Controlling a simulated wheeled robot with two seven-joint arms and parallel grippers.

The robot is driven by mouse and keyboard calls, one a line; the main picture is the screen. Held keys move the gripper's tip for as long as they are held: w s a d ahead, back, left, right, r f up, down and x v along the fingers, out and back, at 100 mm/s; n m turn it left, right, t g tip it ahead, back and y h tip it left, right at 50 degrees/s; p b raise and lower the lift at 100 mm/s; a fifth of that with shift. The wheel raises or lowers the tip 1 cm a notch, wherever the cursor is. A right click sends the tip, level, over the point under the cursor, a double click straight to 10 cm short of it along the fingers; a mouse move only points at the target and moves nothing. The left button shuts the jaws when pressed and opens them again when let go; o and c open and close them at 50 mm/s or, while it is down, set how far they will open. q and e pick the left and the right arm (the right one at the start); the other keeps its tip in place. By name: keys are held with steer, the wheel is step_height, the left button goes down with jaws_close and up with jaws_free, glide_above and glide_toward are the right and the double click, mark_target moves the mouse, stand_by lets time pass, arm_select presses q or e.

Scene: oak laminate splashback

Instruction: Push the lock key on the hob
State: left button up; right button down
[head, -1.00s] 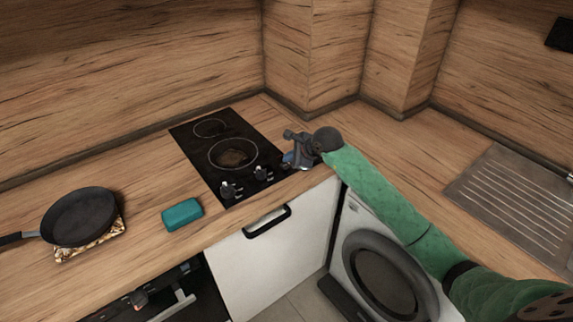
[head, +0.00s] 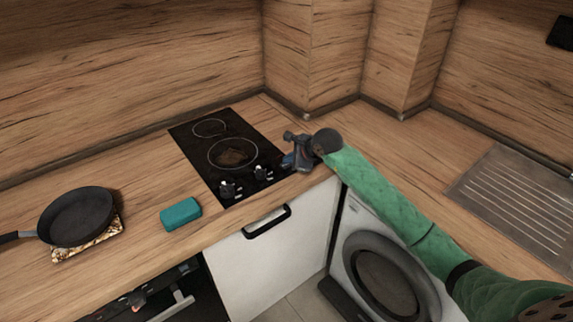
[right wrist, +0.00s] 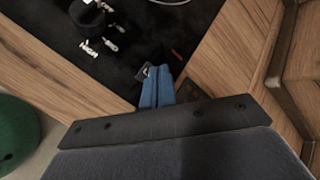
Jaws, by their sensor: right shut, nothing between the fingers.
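The black glass hob (head: 222,150) is set into the wooden worktop, with two ringed zones, two dark knobs and small white marks along its front part. In the right wrist view the hob (right wrist: 135,30) fills the top, with one knob (right wrist: 88,14), white marks beside it and a small red mark. I cannot tell which mark is the lock key. My right gripper (head: 289,161) is over the hob's right edge; its blue fingers (right wrist: 157,76) are shut and empty, their tips at a small pale-edged mark on the glass. Contact is unclear. My left gripper is out of view.
A black frying pan (head: 77,216) sits on a patterned trivet (head: 88,246) at the left. A teal block (head: 181,214) lies on the worktop left of the hob. A ridged steel drainer (head: 518,205) is at the right. The wooden wall corner juts out behind my gripper.

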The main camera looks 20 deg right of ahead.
mark_target(289, 166)
steer(key=shift+f, duration=0.15)
stand_by(0.3)
steer(key=shift+r, duration=0.65)
step_height(289, 166, up, 6)
steer(key=shift+p, duration=0.55)
